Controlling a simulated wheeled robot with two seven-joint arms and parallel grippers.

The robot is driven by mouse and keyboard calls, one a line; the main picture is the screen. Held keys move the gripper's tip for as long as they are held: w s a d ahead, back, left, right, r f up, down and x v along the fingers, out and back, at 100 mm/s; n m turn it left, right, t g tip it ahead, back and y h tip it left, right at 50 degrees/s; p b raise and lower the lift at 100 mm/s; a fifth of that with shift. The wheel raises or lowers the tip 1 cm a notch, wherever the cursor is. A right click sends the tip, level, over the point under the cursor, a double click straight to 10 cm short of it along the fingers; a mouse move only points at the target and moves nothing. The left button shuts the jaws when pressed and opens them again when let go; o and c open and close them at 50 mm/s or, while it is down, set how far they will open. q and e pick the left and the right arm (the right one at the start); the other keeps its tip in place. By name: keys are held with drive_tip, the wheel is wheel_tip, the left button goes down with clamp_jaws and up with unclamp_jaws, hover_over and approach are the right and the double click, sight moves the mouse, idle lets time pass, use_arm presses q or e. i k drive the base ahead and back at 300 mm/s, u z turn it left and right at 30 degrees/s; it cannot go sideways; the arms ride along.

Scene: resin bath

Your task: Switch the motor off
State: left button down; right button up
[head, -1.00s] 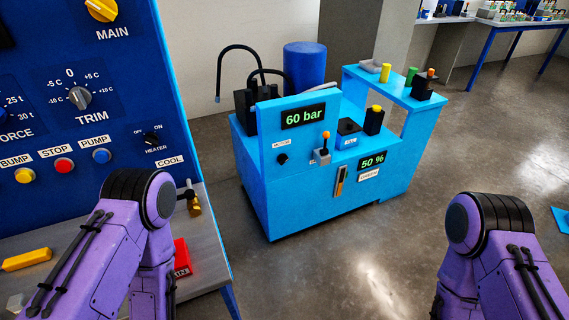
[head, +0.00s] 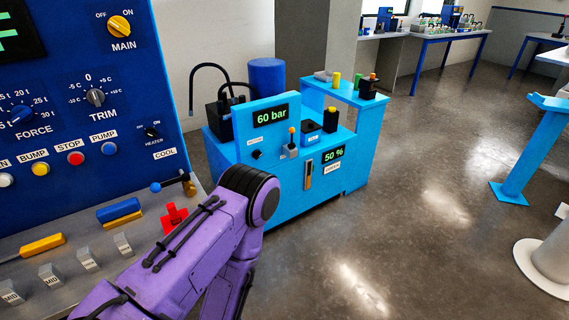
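The blue hydraulic unit (head: 225,155) stands on the floor beyond the control desk. On its front, under a small label that seems to read MOTOR, is a small black knob (head: 257,154); it is too small to tell its position. Above it the pressure display (head: 271,115) reads 60 bar. A lever with an orange tip (head: 292,131) is to the right of the knob. My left arm bends in front of the unit's lower left, and its gripper is out of the picture. My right gripper is not in view either.
The blue control panel (head: 70,120) and its grey desk (head: 75,245) fill the left. A red piece (head: 174,217) lies on the desk beside my arm. The floor to the right is open up to a blue stand (head: 530,150) and a white round base (head: 545,268).

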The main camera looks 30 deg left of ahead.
sight(257, 154)
drive_tip(key=z, duration=0.2)
drive_tip(key=i, duration=1.75)
drive_tip(key=u, duration=0.75)
drive_tip(key=i, duration=0.7)
drive_tip(key=u, duration=1.3)
drive_tip(key=i, duration=0.45)
drive_tip(key=u, duration=0.35)
